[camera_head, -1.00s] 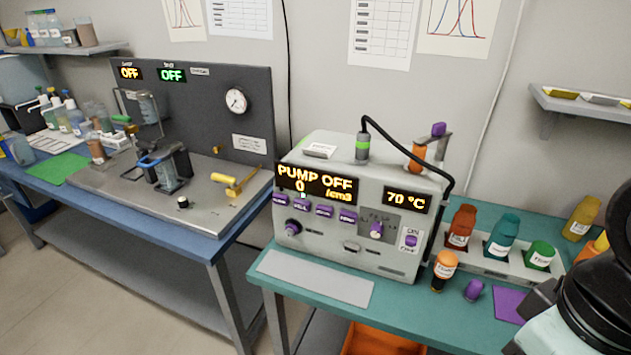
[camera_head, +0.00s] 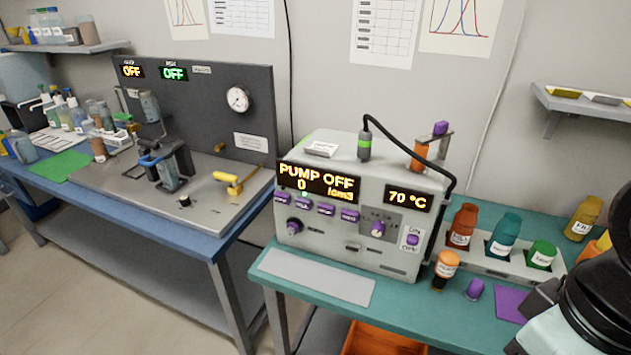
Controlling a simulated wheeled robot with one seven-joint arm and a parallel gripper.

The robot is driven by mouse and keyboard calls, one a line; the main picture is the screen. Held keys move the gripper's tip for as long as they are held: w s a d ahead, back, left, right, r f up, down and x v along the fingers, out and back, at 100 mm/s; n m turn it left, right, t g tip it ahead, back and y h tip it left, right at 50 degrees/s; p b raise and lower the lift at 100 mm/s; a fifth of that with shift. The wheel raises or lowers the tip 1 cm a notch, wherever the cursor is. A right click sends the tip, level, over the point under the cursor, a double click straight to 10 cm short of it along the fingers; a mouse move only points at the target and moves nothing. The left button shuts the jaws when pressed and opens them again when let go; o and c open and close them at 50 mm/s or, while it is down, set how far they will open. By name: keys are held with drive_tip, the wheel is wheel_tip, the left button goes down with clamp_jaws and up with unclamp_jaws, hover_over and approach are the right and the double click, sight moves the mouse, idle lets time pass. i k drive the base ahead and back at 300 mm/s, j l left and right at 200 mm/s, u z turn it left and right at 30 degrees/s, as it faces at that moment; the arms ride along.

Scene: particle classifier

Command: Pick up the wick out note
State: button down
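I cannot tell for certain which piece is the wick out note, as the small print is unreadable. A small white block or pad with dark print (camera_head: 321,149) lies on top of the grey pump machine (camera_head: 345,240), near its left rear. Yellow and white flat pads (camera_head: 603,99) lie on the wall shelf (camera_head: 590,110) at the upper right. A white label (camera_head: 250,142) is on the dark panel at left. Black and pale parts of my arm fill the lower right corner. My gripper's fingertips are not in view.
The machine stands on a teal bench (camera_head: 460,315) reading PUMP OFF and 70 °C. Bottles stand in a rack (camera_head: 480,262) to its right. An orange-capped bottle (camera_head: 445,270) and a purple cap (camera_head: 474,289) stand in front. A blue bench (camera_head: 225,243) is at left.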

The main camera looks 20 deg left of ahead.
sight(321, 146)
drive_tip(key=i+j, duration=0.15)
drive_tip(key=j, duration=1)
drive_tip(key=i+j+z, duration=0.15)
drive_tip(key=j, duration=0.95)
drive_tip(key=i+j, duration=0.15)
drive_tip(key=j, duration=1)
drive_tip(key=i+j+z, duration=0.15)
drive_tip(key=j, duration=1)
drive_tip(key=k, duration=0.05)
